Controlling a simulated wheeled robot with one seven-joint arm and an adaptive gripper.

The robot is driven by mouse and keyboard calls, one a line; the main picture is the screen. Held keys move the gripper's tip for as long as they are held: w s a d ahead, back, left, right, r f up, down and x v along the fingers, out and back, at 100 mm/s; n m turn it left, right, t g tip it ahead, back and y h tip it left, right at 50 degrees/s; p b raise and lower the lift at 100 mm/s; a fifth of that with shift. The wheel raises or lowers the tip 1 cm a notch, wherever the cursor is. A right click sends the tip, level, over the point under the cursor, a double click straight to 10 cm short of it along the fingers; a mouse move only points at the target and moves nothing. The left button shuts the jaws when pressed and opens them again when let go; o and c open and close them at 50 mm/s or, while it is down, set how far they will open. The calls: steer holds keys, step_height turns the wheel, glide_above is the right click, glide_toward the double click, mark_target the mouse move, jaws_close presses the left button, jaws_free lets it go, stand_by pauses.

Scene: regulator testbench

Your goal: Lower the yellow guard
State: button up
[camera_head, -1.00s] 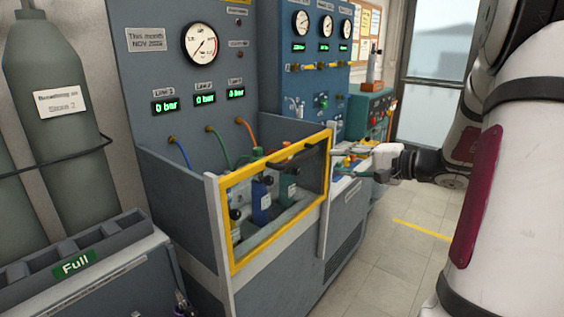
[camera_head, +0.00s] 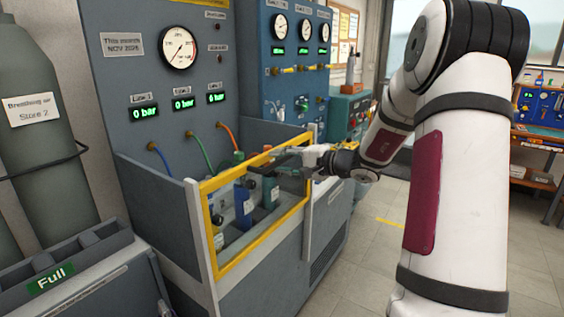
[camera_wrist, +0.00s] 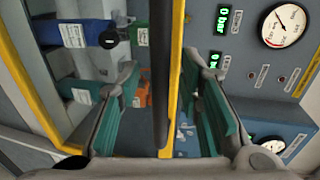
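The yellow guard (camera_head: 262,239) is an upright yellow frame with a see-through pane at the front of the testbench bay. A dark handle bar (camera_head: 262,167) runs along its top edge. My gripper (camera_head: 290,158) is at the right part of that top edge. In the wrist view, my gripper (camera_wrist: 158,78) is open. Its two green-padded fingers lie on either side of the black handle (camera_wrist: 160,60) and the yellow top rail (camera_wrist: 176,50), with gaps visible on both sides. Whether the fingers reach below the handle's depth I cannot tell.
Small cylinders, one blue (camera_head: 242,205), stand behind the guard pane. Coloured hoses rise to the gauge panel (camera_head: 160,75), whose displays read 0 bar. A grey post (camera_head: 309,190) stands at the guard's right end. A large gas cylinder (camera_head: 40,150) is at left.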

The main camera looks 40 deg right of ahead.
steer(key=shift+w, duration=0.15)
jaws_close()
step_height(320, 180, down, 29)
steer(key=b, duration=2.8)
steer(key=shift+f, duration=0.1)
jaws_free()
